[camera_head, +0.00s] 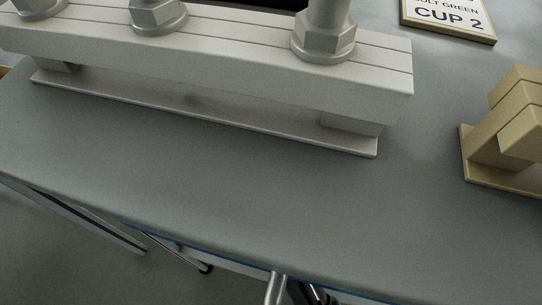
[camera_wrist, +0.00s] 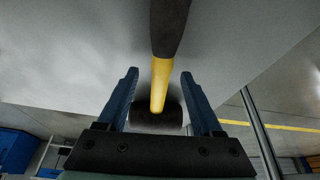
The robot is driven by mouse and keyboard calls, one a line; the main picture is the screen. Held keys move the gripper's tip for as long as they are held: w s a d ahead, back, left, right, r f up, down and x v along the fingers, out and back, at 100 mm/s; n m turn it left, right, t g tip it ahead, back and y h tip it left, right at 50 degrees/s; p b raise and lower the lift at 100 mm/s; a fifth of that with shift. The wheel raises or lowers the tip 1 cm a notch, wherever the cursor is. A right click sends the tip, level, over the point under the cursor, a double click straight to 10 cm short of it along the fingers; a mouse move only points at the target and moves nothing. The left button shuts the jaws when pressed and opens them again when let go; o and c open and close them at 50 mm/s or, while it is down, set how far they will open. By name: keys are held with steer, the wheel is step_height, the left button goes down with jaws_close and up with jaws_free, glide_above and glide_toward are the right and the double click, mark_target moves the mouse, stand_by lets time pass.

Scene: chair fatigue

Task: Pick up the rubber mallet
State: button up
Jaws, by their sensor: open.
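The rubber mallet shows in the wrist view, with a black grip at the top, a yellow handle section (camera_wrist: 160,82) and a dark head (camera_wrist: 156,118) below. My gripper (camera_wrist: 160,72) is open, with one blue finger on each side of the yellow handle. Gaps show between the handle and both fingers, so neither appears to touch it. The head lies between the lower parts of the fingers, near the dark gripper body, which may hide part of it. The mallet and gripper jaws are not visible in the head view.
A grey bench top (camera_head: 200,185) has clear space along its front. A pale grey rail block (camera_head: 240,75) with large bolts stands at the back. A tan block fixture (camera_head: 505,140) is at the right, and a CUP 2 sign (camera_head: 449,16) lies behind.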

steer(key=w, duration=0.1)
steer(key=w+b, duration=0.1)
steer(key=w, duration=0.1)
steer(key=shift+w+d+f+b, duration=0.2)
steer(key=shift+d+f+b, duration=0.1)
steer(key=shift+f+b, duration=0.1)
steer(key=shift+w+f, duration=0.1)
steer(key=shift+f, duration=0.05)
jaws_close()
stand_by(1.2)
